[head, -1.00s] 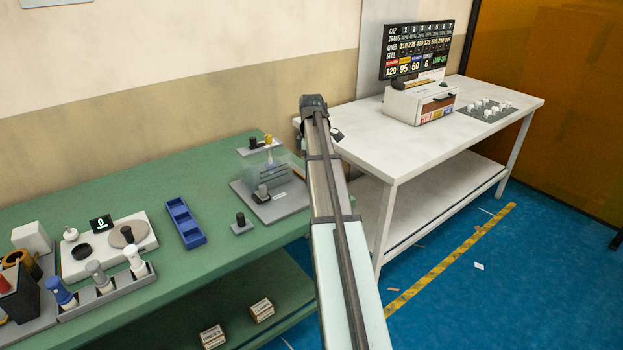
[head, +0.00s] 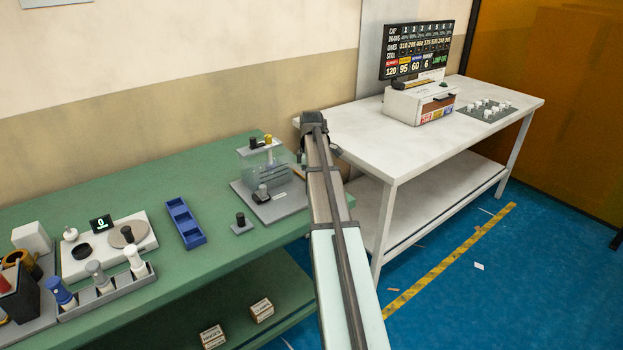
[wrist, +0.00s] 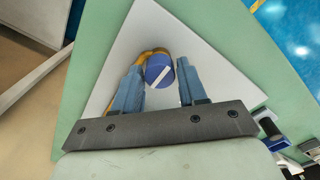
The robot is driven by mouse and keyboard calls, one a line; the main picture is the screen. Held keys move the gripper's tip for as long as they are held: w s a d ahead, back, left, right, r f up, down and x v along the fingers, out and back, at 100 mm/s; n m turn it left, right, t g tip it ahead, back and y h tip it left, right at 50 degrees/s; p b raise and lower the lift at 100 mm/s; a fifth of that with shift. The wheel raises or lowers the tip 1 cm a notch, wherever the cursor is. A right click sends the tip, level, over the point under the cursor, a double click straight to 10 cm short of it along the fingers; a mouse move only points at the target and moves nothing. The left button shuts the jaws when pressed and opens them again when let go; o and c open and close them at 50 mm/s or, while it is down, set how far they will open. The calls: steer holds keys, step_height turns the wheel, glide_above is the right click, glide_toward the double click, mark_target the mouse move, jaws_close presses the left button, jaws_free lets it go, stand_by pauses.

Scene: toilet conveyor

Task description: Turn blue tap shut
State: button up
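A round blue knob with a white stripe, which I take for the blue tap (wrist: 159,69), shows in the wrist view above a pale triangular plate (wrist: 205,40). A yellow curved part (wrist: 140,62) lies behind its left side. My gripper (wrist: 160,66) is open, with one blue-grey finger on each side of the knob. A gap shows on the right; the left finger is very close, and I cannot tell whether it touches. The stripe runs slantwise. In the head view I cannot make out the tap, and my arm covers the area around my gripper.
The green bench (head: 160,180) holds a clear-walled stand (head: 270,208), a blue tray (head: 201,236) and a rack (head: 115,288) of blue, grey and white handled items. A white table (head: 385,150) with a screen (head: 418,50) and box (head: 420,103) stands right.

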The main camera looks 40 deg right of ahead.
steer(key=c, duration=0.7)
steer(key=m, duration=0.4)
steer(key=shift+m, duration=0.3)
steer(key=m, duration=0.4)
steer(key=shift+m, duration=0.3)
steer(key=m, duration=0.4)
steer(key=shift+m, duration=2.4)
